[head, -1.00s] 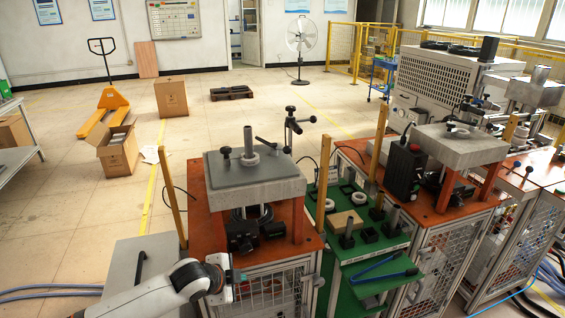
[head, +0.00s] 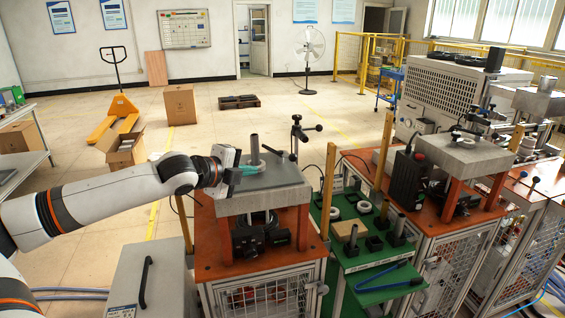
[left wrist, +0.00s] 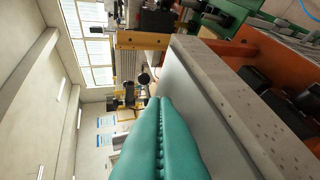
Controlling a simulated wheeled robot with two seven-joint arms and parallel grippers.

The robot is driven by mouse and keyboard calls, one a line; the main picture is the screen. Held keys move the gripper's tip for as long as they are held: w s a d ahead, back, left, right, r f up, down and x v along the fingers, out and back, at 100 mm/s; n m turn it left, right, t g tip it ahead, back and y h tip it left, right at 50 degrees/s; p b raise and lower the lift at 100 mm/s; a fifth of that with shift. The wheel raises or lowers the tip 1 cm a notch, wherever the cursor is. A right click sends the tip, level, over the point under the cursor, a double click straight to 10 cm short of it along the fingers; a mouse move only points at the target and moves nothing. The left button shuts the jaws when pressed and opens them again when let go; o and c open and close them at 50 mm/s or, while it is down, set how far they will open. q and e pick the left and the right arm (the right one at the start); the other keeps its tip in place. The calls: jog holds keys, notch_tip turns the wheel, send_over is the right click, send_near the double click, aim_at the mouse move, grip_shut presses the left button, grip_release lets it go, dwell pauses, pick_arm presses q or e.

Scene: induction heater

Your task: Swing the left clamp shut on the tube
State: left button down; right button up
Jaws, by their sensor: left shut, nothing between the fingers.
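The grey upright tube (head: 255,148) stands on the thick grey slab (head: 285,198) of the near orange station. My left gripper (head: 256,169) is at the slab's left part, beside the tube, with its teal fingers together and empty. In the left wrist view the fingers (left wrist: 158,112) lie along the slab's face (left wrist: 208,95). A black lever (head: 277,151) slants behind the tube, and a taller black clamp post with handles (head: 297,135) stands at the slab's back right. The left clamp's knob is hidden by the gripper. I cannot tell whether the gripper touches it. My right gripper is out of view.
A green bench (head: 374,275) with rings, blocks and a blue-handled tool stands right of the station. A wooden post (head: 328,190) rises at the slab's right. A second orange station (head: 455,215) is farther right. A grey box with a black handle (head: 160,270) is front left.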

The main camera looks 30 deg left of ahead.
pick_arm(q)
jog(key=p+x, duration=0.5)
jog(key=x, duration=0.5)
jog(key=shift+w+d, duration=0.1)
jog(key=shift+d, duration=0.1)
jog(key=shift+w+r+p, duration=0.2)
jog(key=shift+w+p, duration=0.15)
jog(key=shift+w, duration=0.25)
jog(key=shift+w+r+p, duration=0.15)
jog(key=shift+w+p, duration=0.15)
jog(key=shift+w, duration=0.3)
jog(key=shift+w+d, duration=0.1)
jog(key=shift+w, duration=0.5)
jog(key=shift+d+p, duration=0.1)
jog(key=shift+p, duration=0.25)
jog(key=shift+w+d+n+y, duration=0.1)
jog(key=shift+w+n+y, duration=0.05)
jog(key=shift+n+y, duration=0.2)
jog(key=shift+p, duration=0.3)
